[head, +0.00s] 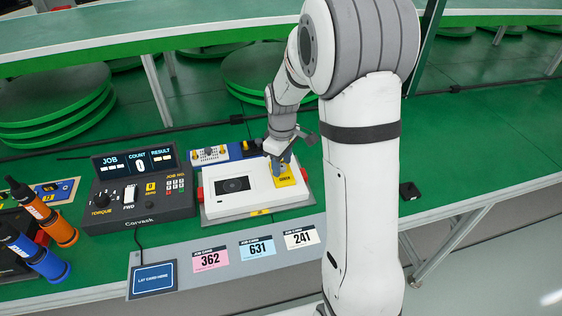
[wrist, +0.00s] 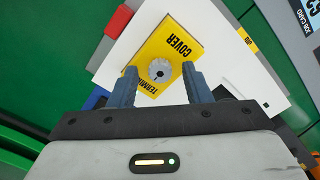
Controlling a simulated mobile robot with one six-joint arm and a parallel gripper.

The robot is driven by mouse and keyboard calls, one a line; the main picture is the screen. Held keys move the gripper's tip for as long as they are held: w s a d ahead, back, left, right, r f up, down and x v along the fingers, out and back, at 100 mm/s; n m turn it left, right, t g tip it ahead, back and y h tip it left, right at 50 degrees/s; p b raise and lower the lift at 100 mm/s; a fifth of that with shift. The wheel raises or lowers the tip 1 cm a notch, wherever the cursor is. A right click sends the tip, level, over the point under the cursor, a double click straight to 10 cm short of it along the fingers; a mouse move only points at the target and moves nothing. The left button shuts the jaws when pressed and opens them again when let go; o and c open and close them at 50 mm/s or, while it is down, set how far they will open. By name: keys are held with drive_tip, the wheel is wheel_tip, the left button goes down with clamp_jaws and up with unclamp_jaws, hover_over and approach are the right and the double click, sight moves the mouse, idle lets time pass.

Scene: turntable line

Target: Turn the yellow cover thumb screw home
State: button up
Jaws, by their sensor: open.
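The yellow terminal cover (head: 284,175) lies on the right part of a white unit (head: 238,206) on the green bench. In the wrist view the yellow cover (wrist: 182,41) carries a round grey knurled thumb screw (wrist: 160,70) with a dark centre. My gripper (wrist: 158,77) is open, with its two blue-grey fingers on either side of the thumb screw and a gap on both sides. In the head view my gripper (head: 281,164) is at the cover and hides the screw. I cannot tell how far down the screw sits.
Left of the unit stands a Corvask controller (head: 140,192) with knobs and a display. Orange (head: 45,212) and blue (head: 35,257) tools stand at far left. Job cards (head: 257,248) lie in front. A small black block (head: 409,190) sits right; the bench beyond is clear.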

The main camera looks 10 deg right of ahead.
drive_tip(key=c, duration=0.9)
drive_tip(key=shift+a, duration=0.15)
clamp_jaws()
drive_tip(key=shift+m, duration=0.7)
drive_tip(key=m, duration=0.4)
drive_tip(key=shift+m, duration=0.4)
drive_tip(key=m, duration=0.5)
drive_tip(key=shift+m, duration=0.3)
